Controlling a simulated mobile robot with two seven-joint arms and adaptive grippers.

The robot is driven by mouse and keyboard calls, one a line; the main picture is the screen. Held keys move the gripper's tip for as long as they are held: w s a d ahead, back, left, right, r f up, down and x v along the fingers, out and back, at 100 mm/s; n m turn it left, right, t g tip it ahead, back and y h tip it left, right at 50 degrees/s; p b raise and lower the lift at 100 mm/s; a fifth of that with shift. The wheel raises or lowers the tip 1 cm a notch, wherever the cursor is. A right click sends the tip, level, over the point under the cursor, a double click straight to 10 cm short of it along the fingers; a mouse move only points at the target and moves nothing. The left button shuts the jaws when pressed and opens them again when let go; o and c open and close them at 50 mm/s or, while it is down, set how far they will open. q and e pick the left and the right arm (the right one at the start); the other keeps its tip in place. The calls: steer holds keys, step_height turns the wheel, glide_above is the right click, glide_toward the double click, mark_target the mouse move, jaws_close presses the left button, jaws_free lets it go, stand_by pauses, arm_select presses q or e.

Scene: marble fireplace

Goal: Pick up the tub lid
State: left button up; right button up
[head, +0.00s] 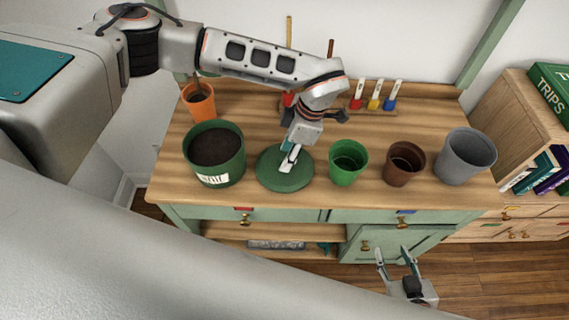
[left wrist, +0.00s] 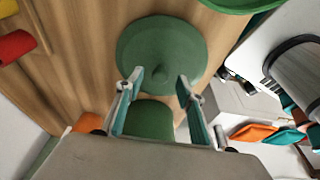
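The round dark green tub lid (head: 270,176) lies flat on the wooden bench, just right of the green tub (head: 230,173) with dark soil in it. My left gripper (head: 289,160) is above the lid, pointing down. In the left wrist view the lid (left wrist: 150,40) with its small knob (left wrist: 160,76) lies ahead of my left gripper (left wrist: 158,85). The two fingers are spread apart with nothing between their tips. The tub (left wrist: 150,120) shows behind the fingers. My right gripper (head: 394,256) is open and empty, low in front of the cabinet.
A green pot (head: 348,162), a brown pot (head: 404,163) and a grey pot (head: 465,156) stand right of the lid. An orange pot (head: 199,102) stands behind the tub. The bench's front edge is close to the lid.

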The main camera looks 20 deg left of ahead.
arm_select(q)
steer(key=shift+x, duration=0.75)
jaws_close()
